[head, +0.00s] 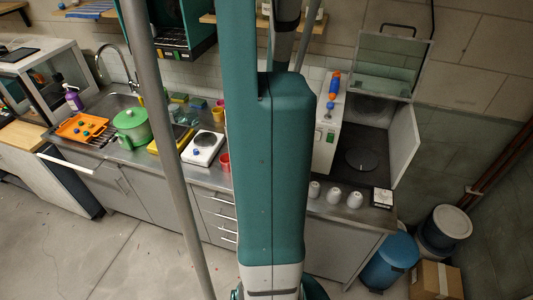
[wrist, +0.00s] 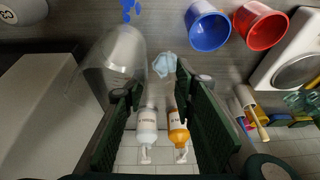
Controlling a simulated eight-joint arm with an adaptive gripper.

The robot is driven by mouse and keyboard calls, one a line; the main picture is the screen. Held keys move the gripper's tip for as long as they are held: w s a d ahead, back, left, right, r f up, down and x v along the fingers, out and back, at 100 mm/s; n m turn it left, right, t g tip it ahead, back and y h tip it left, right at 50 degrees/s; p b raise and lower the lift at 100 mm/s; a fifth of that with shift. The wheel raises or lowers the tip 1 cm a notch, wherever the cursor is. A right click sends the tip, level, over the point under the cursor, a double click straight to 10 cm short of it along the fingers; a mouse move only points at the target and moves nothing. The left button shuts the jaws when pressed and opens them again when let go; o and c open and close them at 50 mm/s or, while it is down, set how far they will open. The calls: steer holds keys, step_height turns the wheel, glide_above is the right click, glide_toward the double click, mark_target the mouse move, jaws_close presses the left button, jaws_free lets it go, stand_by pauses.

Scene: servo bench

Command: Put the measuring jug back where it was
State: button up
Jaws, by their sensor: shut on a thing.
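In the wrist view a clear, see-through vessel (wrist: 116,62), which I take for the measuring jug, is at my gripper's fingertips, mostly to the left of them. My gripper (wrist: 157,84) has its dark green fingers a little apart, shut on part of this vessel. Its clear edges are faint, so I cannot tell exactly which part is held or whether it touches the bench. In the head view my arm hides the gripper and the jug.
A blue cup (wrist: 208,27) and a red cup (wrist: 260,25) are near the fingers. A white hotplate (head: 203,148), a green pot (head: 131,127) and an orange tray (head: 82,128) stand on the bench. Several white mugs (head: 333,195) line the right front edge.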

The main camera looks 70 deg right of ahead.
steer(key=shift+f, duration=1.7)
steer(key=o, duration=1.2)
steer(key=shift+r, duration=0.35)
steer(key=v, duration=1.1)
steer(key=shift+r+p, duration=0.3)
steer(key=shift+p, duration=0.05)
steer(key=shift+a, duration=0.15)
